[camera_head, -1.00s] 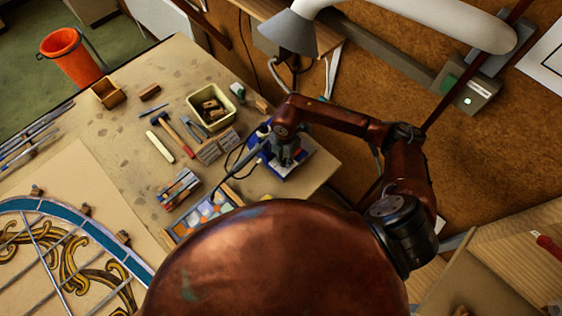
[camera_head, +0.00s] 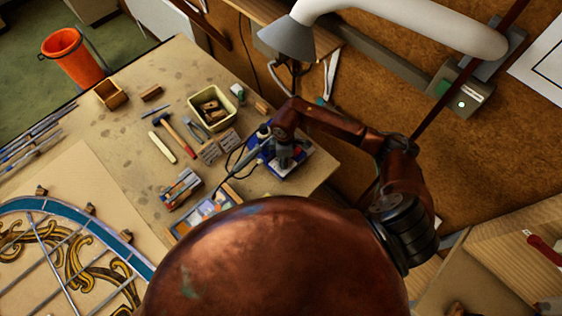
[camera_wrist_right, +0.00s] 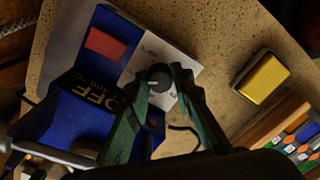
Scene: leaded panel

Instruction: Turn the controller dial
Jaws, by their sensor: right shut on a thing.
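The controller is a blue box with a white front panel, standing near the table's right corner in the head view (camera_head: 292,164). The black round dial (camera_wrist_right: 159,77) with a pale mark sits on the white panel. My right gripper (camera_wrist_right: 162,80) is shut on the dial, one green finger on each side. In the head view my right gripper (camera_head: 287,152) is over the controller and hides the dial. My left gripper is out of view.
A yellow sponge in a holder (camera_wrist_right: 263,78) and a box of coloured pieces (camera_wrist_right: 296,140) lie beside the controller. A lamp (camera_head: 287,37) hangs behind. The leaded panel (camera_head: 70,255) lies at lower left.

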